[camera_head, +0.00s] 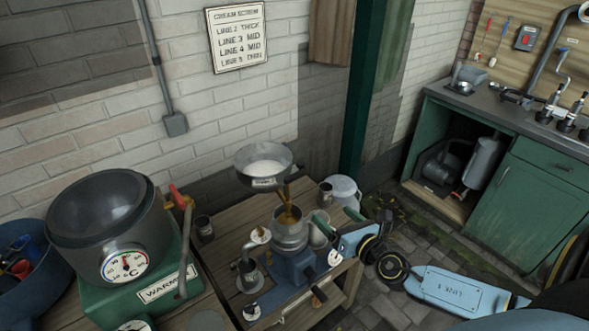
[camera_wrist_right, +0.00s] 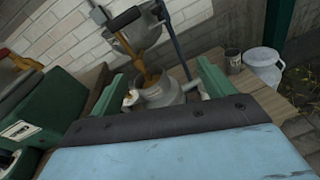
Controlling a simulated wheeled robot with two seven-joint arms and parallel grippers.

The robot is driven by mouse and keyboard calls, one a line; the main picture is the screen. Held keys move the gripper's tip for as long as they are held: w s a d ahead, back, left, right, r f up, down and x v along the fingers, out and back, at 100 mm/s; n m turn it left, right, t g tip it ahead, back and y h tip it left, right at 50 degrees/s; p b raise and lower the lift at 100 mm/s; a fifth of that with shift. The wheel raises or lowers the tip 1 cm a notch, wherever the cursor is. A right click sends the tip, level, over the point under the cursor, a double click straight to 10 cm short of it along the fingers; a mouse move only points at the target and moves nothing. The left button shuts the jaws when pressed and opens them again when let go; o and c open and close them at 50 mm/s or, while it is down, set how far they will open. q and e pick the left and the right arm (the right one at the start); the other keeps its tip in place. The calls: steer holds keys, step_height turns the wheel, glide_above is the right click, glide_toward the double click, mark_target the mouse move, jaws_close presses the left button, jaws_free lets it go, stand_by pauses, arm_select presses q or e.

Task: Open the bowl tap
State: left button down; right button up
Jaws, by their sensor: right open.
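The grey supply bowl (camera_head: 262,178) holds white liquid and stands above the wooden bench. Brass-coloured tap parts (camera_head: 288,213) show below it, over the metal cup of a blue machine (camera_head: 290,266). In the right wrist view, the bowl (camera_wrist_right: 143,34) and brass tap parts (camera_wrist_right: 150,76) are ahead, in the gap between the fingers. My right gripper (camera_head: 331,212) is open and empty, to the right of the tap and apart from it in the head view. I cannot tell whether the tap is open. My left gripper is not in view.
A green warmer with a dial (camera_head: 128,266) stands at left. A small tin (camera_head: 325,193) and a pale can (camera_head: 345,192) are behind my right gripper. A dark green post (camera_head: 362,110) rises behind. A green counter (camera_head: 530,190) stands at right.

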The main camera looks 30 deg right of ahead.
mark_target(296, 176)
step_height(296, 176, up, 6)
steer(key=w+a+n+t+y, duration=0.1)
steer(key=w+a+n+y, duration=0.1)
steer(key=a+n, duration=0.15)
steer(key=shift+h, duration=0.3)
steer(key=w+p, duration=0.1)
steer(key=w, duration=0.9)
steer(key=shift+w, duration=1)
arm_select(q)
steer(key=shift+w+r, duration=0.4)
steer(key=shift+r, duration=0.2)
